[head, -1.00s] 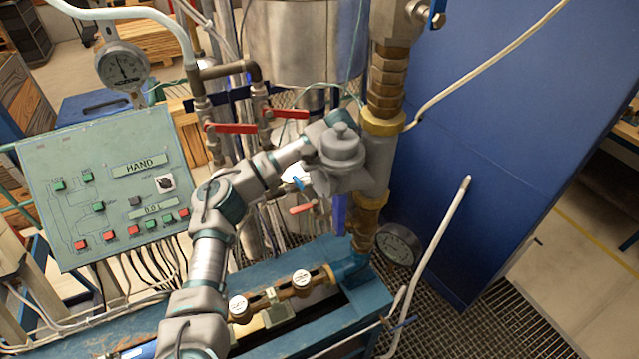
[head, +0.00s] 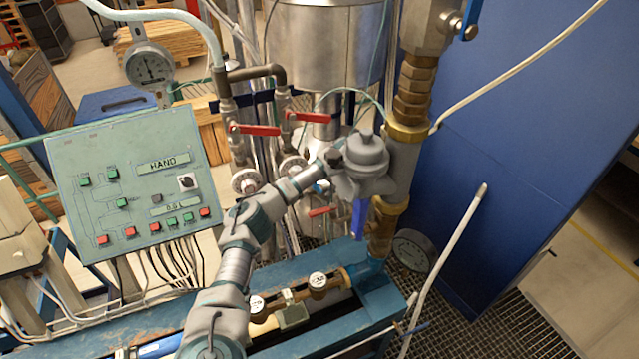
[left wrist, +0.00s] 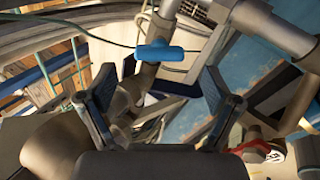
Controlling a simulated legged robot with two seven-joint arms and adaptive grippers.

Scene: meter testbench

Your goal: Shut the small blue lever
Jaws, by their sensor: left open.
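The small blue lever (left wrist: 160,52) shows in the left wrist view at the top middle, with a metal pipe joint behind and below it. My left gripper (left wrist: 158,82) is open, its two dark blue fingers spread wide. The lever appears between the fingertips and a little above them in the picture; nothing is held, and I cannot tell the exact gap. In the head view my left arm reaches in from the bottom left, and its end passes behind the round grey housing (head: 367,155), which hides the gripper's fingers. My right gripper is not in view.
Two red levers (head: 254,129) sit on pipes left of the housing, with another red lever (head: 322,211) below. A green control panel (head: 130,180) stands left. A brass-fitted pipe (head: 411,90), a dark gauge (head: 413,250) and a white hose (head: 447,250) lie right.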

